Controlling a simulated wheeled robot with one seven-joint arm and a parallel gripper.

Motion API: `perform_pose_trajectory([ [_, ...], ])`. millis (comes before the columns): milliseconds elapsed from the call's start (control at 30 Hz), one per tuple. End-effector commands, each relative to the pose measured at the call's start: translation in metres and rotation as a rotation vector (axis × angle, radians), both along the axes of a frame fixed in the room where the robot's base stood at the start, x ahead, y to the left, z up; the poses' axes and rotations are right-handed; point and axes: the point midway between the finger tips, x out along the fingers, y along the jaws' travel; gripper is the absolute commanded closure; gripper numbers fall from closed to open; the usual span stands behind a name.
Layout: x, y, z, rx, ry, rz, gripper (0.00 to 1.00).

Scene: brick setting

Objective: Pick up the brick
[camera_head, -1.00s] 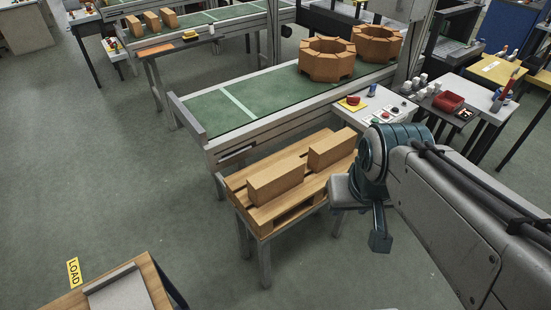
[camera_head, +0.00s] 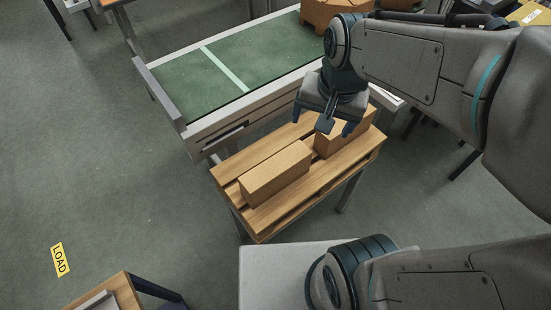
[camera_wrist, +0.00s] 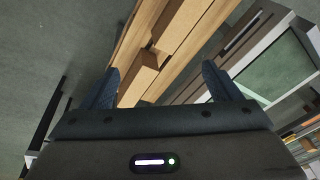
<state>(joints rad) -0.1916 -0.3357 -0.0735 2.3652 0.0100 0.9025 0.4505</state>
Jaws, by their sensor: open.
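Two tan bricks lie on a wooden pallet stand (camera_head: 232,166) in the head view. The left brick (camera_head: 275,174) is fully in sight. The right brick (camera_head: 334,143) is partly hidden by my gripper (camera_head: 323,124). My gripper points down, open and empty, over or close to the right brick; the exact height gap is hard to tell. In the wrist view, a tan brick face (camera_wrist: 138,77) shows between the spread fingers of my gripper (camera_wrist: 160,82), apart from both. Pallet slats run up the picture behind it.
A green conveyor (camera_head: 200,85) with a metal frame stands just behind the pallet, bearing an octagonal brick ring (camera_head: 330,12). A wooden-topped table (camera_head: 115,292) is at the lower left, near a yellow LOAD floor sign (camera_head: 60,259). The floor at left is clear.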

Motion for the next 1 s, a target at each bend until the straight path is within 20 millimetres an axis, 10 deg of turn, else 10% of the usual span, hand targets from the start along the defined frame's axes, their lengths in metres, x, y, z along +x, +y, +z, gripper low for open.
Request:
perform_pose_trajectory([
  [400,0.066,0.073,-0.137,0.028,0.189,-0.493,0.16],
  [1000,0.077,0.093,-0.228,0.006,0.219,-0.640,0.16],
])
